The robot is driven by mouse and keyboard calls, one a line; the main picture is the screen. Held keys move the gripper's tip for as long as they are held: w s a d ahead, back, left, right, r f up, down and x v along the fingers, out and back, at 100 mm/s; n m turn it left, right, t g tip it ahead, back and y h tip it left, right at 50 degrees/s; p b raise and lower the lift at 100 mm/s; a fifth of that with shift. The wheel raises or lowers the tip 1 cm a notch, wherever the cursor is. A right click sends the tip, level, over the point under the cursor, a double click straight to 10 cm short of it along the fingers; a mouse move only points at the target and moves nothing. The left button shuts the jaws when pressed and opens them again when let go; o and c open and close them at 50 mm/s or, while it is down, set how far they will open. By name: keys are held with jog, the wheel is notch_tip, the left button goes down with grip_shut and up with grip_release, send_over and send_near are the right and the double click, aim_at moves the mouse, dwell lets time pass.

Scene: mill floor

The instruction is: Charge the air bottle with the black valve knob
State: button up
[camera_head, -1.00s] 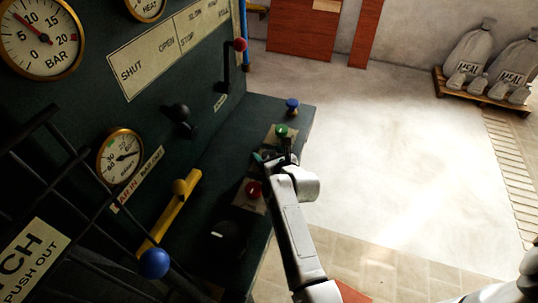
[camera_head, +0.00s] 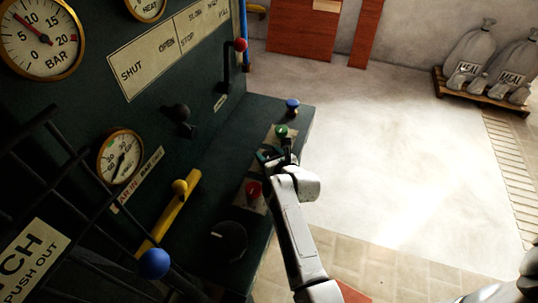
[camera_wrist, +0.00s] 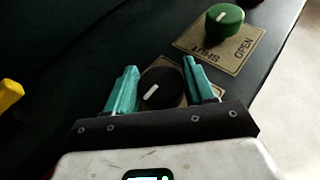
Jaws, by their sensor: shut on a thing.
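The black valve knob (camera_wrist: 161,90) sits on a tan plate on the dark ledge, and its white mark runs diagonally. My gripper (camera_wrist: 161,84) has its teal fingers on either side of this knob and is shut on it. In the head view my gripper (camera_head: 271,155) hides the knob. A small brass gauge (camera_head: 121,157) on the machine's face has its needle pointing down. The large BAR gauge (camera_head: 42,38) has its needle pointing up and left. I cannot make out the air bottle.
A green knob (camera_head: 281,131) and a blue knob (camera_head: 292,106) stand beyond my gripper; a red knob (camera_head: 253,189) and a large black dial (camera_head: 229,241) are nearer. A yellow lever (camera_head: 168,220) is at left. The floor at right is open, with meal sacks (camera_head: 468,55) behind.

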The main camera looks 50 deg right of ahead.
jog(key=shift+n+y, duration=0.6)
jog(key=shift+n+t+y+p, duration=0.45)
jog(key=shift+n+t+y, duration=0.25)
jog(key=shift+n+y, duration=0.8)
jog(key=n+y+b, duration=0.1)
jog(key=n+y, duration=0.3)
jog(key=y, duration=0.1)
jog(key=shift+w+g, duration=0.1)
jog(key=shift+g, duration=0.2)
jog(key=n+g+y, duration=0.1)
jog(key=n+y, duration=0.1)
jog(key=n+g+y+b, duration=0.1)
jog(key=n+y, duration=0.1)
jog(key=y, duration=0.1)
jog(key=shift+n+g, duration=0.3)
jog(key=shift+n, duration=0.1)
jog(key=shift+f+n+g+y+b, duration=0.1)
jog(key=shift+n+g+y+b, duration=1.25)
jog(key=shift+n+g, duration=0.35)
jog(key=shift+n, duration=0.3)
jog(key=shift+s, duration=0.2)
jog(key=o, duration=1)
jog(key=shift+c, duration=0.2)
jog(key=shift+w, duration=0.1)
